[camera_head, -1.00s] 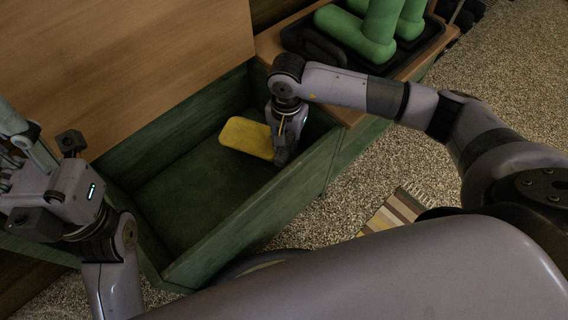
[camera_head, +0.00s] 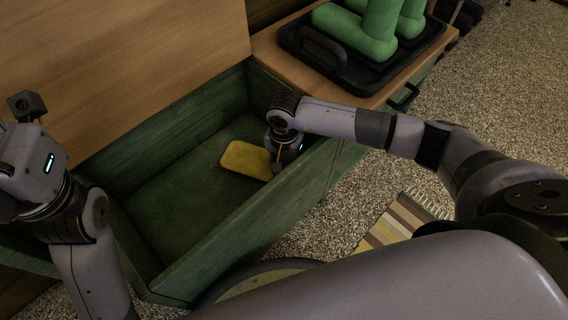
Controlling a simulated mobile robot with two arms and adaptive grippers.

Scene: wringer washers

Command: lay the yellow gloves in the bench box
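The yellow gloves (camera_head: 246,160) show as one flat yellow piece inside the green bench box (camera_head: 215,243), near its right end. The box is open, with its wooden lid (camera_head: 115,65) raised behind it. My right gripper (camera_head: 277,168) reaches down into the box at the right edge of the yellow piece. Its fingertips are mostly hidden, so I cannot tell whether they hold it. My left gripper (camera_head: 15,165) is at the far left edge, beside the box and away from the gloves. Its fingers are mostly out of the picture.
A striped rug (camera_head: 395,222) lies on the speckled floor in front. The left part of the box floor is bare.

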